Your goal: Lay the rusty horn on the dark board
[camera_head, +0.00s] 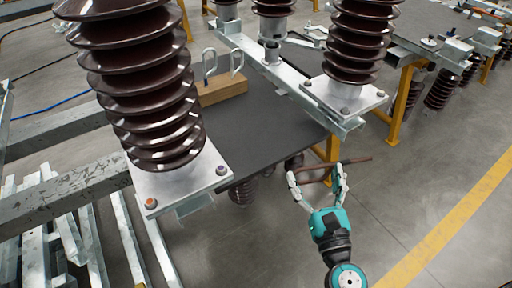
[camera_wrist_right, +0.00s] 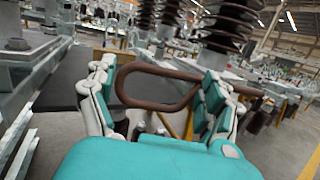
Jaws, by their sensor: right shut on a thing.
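The rusty horn (camera_head: 346,162) is a brown rod bent into a loop at one end. My right gripper (camera_head: 318,178) is shut on it and holds it in the air, just off the near right corner of the dark board. In the right wrist view the horn (camera_wrist_right: 150,104) lies across between the two fingers, its loop to the left and its straight end reaching past the right finger. The dark board (camera_head: 262,128) is a flat grey-black panel between the insulators; it also shows in the right wrist view (camera_wrist_right: 62,88). My left gripper is not in view.
Large brown ribbed insulators (camera_head: 140,85) and (camera_head: 358,45) stand on metal plates on both sides of the board. A wooden block (camera_head: 222,88) with pale metal loops lies on the board's far left part. The board's near middle is bare. Yellow trestle legs (camera_head: 402,98) stand at the right.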

